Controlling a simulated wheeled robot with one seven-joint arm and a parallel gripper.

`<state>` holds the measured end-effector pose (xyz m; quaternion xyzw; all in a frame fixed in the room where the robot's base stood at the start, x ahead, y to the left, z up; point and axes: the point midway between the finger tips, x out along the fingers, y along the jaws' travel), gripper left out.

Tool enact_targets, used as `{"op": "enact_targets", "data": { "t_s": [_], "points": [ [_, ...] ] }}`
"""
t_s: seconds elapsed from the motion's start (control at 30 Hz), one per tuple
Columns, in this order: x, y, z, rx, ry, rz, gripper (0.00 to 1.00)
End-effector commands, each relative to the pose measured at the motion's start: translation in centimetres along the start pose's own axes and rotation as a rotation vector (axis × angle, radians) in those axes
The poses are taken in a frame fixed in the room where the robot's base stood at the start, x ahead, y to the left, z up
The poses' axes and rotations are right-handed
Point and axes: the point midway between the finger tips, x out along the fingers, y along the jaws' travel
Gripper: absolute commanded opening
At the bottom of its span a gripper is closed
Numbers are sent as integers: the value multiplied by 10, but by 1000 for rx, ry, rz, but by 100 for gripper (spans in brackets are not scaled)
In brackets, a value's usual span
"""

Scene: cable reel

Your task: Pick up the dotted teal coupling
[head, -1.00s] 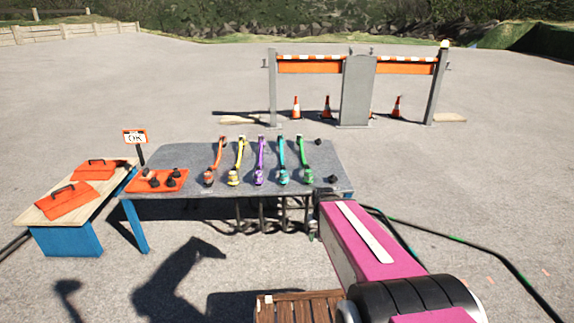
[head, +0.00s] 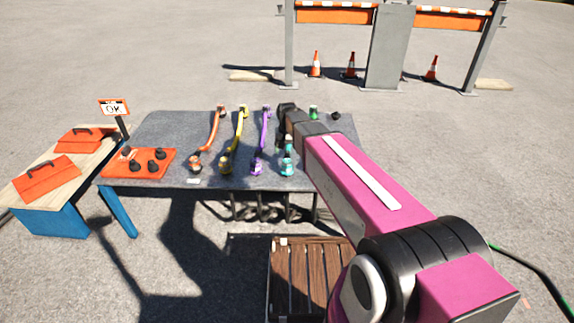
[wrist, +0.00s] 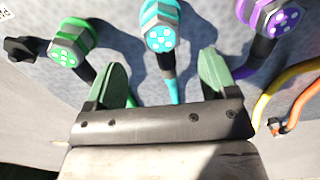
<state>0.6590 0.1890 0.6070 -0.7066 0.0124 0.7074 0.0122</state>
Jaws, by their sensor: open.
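The teal coupling (wrist: 160,35) is in the top middle of the wrist view, with pale dots on its face and a teal cable running down from it. In the head view a teal coupling (head: 287,167) sits near the table's front edge; my arm hides part of its cable. My gripper (wrist: 163,78) is open, its two green fingers apart on either side of the teal cable in the picture. The coupling appears beyond the fingertips, not between them. Whether the fingers touch the cable I cannot tell. In the head view the fingers cannot be made out.
A green coupling (wrist: 70,50) and a purple coupling (wrist: 275,18) flank the teal one. Yellow (head: 236,135) and orange (head: 212,130) cables lie further left on the grey table (head: 165,125). An orange tray (head: 118,168) holds black knobs. A side table holds orange toolboxes (head: 45,180).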

Motion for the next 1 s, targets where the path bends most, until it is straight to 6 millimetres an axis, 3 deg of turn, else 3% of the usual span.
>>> {"op": "enact_targets", "data": {
  "t_s": [0.1,0.47,0.7,1.0],
  "points": [
    [19,0,0,0,-1,0,79],
    [46,-1,-2,-1,-1,0,79],
    [78,-2,-4,-1,0,0,79],
    [85,-2,-4,-1,1,0,79]
  ]
}}
